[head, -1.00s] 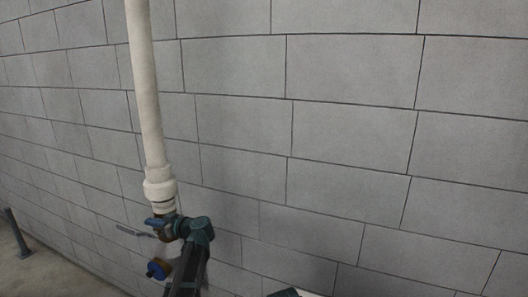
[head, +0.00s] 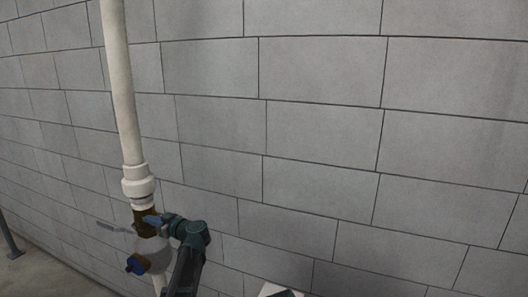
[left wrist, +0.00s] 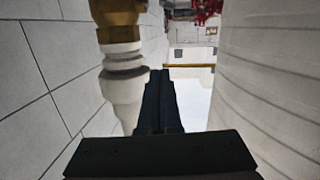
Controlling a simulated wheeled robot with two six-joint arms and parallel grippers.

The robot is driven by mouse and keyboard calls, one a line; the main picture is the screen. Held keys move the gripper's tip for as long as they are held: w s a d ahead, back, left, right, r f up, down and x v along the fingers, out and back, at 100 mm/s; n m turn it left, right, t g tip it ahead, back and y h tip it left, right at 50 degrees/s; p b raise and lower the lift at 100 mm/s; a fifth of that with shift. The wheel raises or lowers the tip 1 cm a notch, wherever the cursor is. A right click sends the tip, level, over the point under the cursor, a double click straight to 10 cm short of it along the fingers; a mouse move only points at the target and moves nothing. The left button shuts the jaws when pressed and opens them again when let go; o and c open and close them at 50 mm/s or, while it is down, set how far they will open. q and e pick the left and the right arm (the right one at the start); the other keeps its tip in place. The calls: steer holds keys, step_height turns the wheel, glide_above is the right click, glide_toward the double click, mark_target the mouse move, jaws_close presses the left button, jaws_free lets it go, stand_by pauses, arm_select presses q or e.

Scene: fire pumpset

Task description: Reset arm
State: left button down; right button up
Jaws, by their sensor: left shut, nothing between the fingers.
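My left gripper (head: 157,220) is at the lower left in the head view, beside a brass valve body (head: 145,221) on a white vertical pipe (head: 121,95). In the left wrist view its fingers (left wrist: 160,75) are together with nothing between them. The brass part (left wrist: 118,18) and a white pipe fitting (left wrist: 124,88) show to the left of the fingers. I cannot tell from these views whether the fingers touch the valve. My right gripper is not in view.
A grey block wall (head: 320,140) stands behind the pipe. A grey lever (head: 110,226) juts left by the valve, and a blue-capped part (head: 137,264) sits below it. In the left wrist view, a large pale curved surface (left wrist: 270,90) is close on the right.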

arm_select(q)
steer(key=w+d+r+m+t+h, duration=0.2)
steer(key=d+m+t+h, duration=0.25)
steer(key=d, duration=0.25)
steer(key=w+d+r+m+t+h, duration=0.2)
steer(key=d+r+m+t+h, duration=0.1)
steer(key=d+m+t+h, duration=0.25)
steer(key=s+d+f+m+g+h, duration=0.25)
steer(key=s+d+f+h, duration=0.2)
steer(key=d, duration=0.25)
steer(key=s+d+f+m+g+h, duration=0.2)
steer(key=s+d+f+m+h, duration=0.15)
steer(key=d+f, duration=0.35)
steer(key=s+a+f+n+g+y, duration=0.15)
steer(key=s+f+g, duration=0.45)
steer(key=s, duration=0.6)
steer(key=s+a+f+n+g+y, duration=0.1)
steer(key=s+a+f+g+y, duration=0.15)
steer(key=s+f+g, duration=0.7)
steer(key=s+d+f+m+t+b, duration=0.1)
steer(key=s+d+f+b, duration=0.3)
steer(key=f+b, duration=0.5)
steer(key=s+d+f+m+t+b, duration=0.1)
steer(key=s+d+f+b, duration=0.4)
steer(key=f+b, duration=0.5)
steer(key=d+m+b, duration=0.1)
steer(key=b, duration=0.1)
steer(key=shift+s+d+y+b, duration=0.2)
steer(key=shift+y+b, duration=0.1)
steer(key=shift+b, duration=0.05)
